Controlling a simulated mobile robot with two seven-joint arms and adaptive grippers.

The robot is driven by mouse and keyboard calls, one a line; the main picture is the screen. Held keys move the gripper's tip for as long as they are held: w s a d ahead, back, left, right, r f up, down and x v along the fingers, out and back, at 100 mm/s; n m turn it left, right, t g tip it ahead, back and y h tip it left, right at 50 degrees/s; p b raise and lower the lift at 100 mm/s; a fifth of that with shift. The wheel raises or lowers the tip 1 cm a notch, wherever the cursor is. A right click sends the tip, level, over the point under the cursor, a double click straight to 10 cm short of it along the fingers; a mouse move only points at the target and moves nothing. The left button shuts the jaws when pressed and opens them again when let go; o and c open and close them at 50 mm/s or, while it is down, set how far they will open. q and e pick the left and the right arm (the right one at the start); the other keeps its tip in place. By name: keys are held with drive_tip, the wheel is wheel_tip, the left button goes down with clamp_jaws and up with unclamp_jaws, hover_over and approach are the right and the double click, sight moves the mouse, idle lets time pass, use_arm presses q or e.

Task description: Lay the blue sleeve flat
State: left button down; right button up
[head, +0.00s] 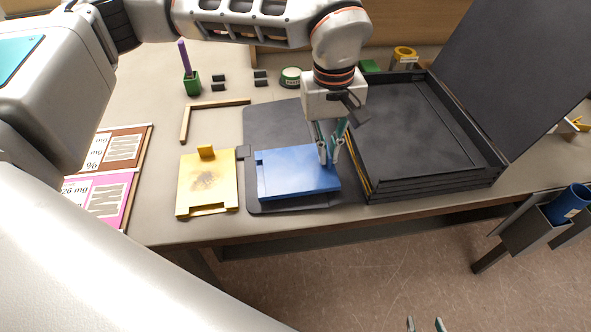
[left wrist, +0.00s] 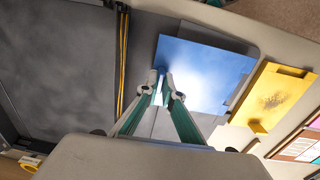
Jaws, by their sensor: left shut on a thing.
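The blue sleeve (head: 293,174) is a flat rectangular piece over the dark mat (head: 270,125). It looks about level; I cannot tell whether its whole underside touches the mat. My left gripper (head: 329,158) reaches down from above and is shut on the sleeve's right edge, near the black tray. In the left wrist view the two fingertips (left wrist: 163,80) meet at the edge of the blue sleeve (left wrist: 205,72). My right gripper (head: 425,324) shows only as two separated fingertips at the bottom edge, over the floor, empty.
A yellow sleeve (head: 207,182) lies left of the mat. An open black box (head: 415,130) with a raised lid (head: 520,65) stands close on the right. A wooden corner piece (head: 215,105), a green pen cup (head: 192,84) and tape rolls lie behind. A blue cup (head: 566,204) sits in a holder at right.

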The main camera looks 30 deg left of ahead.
use_arm(q)
drive_tip(key=shift+r+p, duration=1.25)
drive_tip(key=shift+r, duration=0.6)
use_arm(e)
drive_tip(key=r, duration=0.3)
drive_tip(key=shift+w+r, duration=0.2)
drive_tip(key=shift+w, duration=0.15)
